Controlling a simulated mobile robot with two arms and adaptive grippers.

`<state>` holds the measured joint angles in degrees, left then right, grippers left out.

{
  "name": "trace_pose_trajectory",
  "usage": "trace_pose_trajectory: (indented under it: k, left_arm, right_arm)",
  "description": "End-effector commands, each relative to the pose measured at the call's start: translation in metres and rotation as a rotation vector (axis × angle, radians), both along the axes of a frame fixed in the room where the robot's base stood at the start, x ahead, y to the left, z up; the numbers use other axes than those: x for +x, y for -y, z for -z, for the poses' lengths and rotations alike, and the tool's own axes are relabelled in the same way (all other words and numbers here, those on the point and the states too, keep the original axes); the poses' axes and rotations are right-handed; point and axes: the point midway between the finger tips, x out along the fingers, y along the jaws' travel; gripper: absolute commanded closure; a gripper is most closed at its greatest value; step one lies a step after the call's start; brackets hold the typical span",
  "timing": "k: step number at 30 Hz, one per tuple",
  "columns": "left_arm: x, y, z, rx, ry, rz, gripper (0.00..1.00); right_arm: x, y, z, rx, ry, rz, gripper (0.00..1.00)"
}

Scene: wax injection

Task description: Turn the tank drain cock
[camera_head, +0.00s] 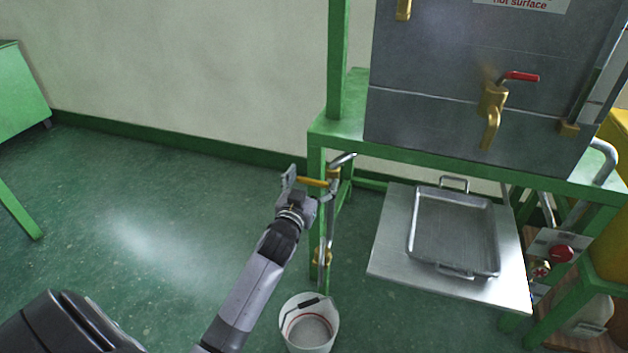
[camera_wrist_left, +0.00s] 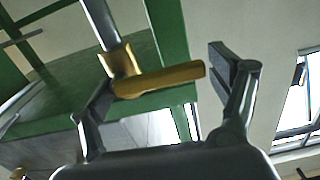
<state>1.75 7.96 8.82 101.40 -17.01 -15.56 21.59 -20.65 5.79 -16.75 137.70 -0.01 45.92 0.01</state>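A drain cock with a brass body (camera_wrist_left: 118,60) and a yellow lever (camera_head: 312,182) sits on a grey pipe beside the green stand's left leg. In the left wrist view the yellow lever (camera_wrist_left: 165,79) points sideways between the fingers. My left gripper (camera_head: 307,188) is open around the lever. The left finger is close to the lever's brass end, partly behind it; I cannot tell whether it touches. The right finger stands apart from the lever's free tip. My right gripper is not in view. The grey tank (camera_head: 430,60) stands on the green stand (camera_head: 345,125).
A white bucket (camera_head: 309,335) stands on the floor below the pipe. A brass tap (camera_head: 491,110) with a red handle (camera_head: 522,76) is on the tank's front. A metal tray (camera_head: 455,235) lies on a grey shelf (camera_head: 395,240).

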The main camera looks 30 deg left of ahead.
Motion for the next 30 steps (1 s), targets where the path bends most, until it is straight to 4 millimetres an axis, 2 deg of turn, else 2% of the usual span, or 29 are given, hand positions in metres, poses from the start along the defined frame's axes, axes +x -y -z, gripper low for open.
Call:
trace_pose_trajectory:
  k: [4,13,17,30]
  left_arm:
    - [-0.001,-0.002,0.001,-0.002,-0.003,-0.004,0.1]
    - [-0.001,0.0,0.001,-0.006,-0.001,0.0,0.09]
    - [-0.01,0.003,0.001,-0.006,-0.001,0.001,0.09]
    - [-0.094,0.021,0.002,-0.007,-0.003,-0.003,0.09]
  right_arm:
    - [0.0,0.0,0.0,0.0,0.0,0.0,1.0]
    - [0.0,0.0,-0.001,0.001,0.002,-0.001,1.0]
    - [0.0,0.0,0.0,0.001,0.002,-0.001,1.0]
    - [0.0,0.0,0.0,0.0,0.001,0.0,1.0]
